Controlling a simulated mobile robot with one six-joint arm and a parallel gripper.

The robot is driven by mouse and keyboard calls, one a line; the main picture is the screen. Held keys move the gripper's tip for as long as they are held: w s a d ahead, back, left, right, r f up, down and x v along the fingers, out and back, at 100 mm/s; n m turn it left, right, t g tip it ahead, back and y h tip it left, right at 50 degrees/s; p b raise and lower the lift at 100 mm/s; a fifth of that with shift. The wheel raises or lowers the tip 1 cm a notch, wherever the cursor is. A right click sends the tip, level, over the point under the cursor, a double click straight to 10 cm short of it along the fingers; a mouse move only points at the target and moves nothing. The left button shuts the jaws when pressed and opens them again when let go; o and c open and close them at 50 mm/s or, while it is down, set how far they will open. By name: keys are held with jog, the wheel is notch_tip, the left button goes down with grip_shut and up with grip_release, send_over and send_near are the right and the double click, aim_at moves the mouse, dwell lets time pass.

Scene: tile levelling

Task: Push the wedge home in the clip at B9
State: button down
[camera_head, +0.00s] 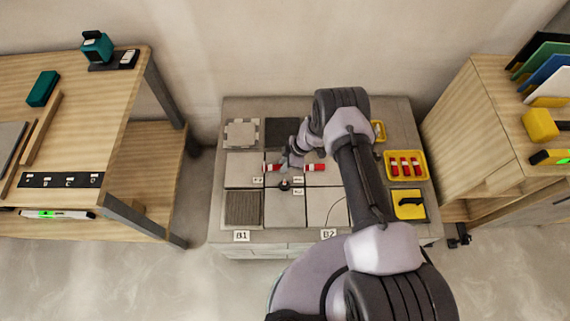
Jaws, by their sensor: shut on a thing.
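My gripper (285,176) points down over the joints between the middle and front tiles. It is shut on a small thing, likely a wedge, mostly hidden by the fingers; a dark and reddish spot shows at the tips. One red and white wedge (271,168) lies just left of the gripper, and another (314,167) lies to its right. Small white labels (298,192) stand by the joints, too small to read, so I cannot tell which is B9. The clip under the gripper is hidden.
A yellow tray (418,176) with several red wedges stands right of the tiles. A yellow pad with a black tool (409,204) is in front of it. My arm covers the right tiles. Wooden benches stand left (112,120) and right (467,120).

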jog(key=shift+a, duration=1.1)
dwell(0.8)
jog(key=c, duration=1.2)
grip_release()
jog(key=shift+c, duration=0.2)
jog(key=shift+s, duration=0.1)
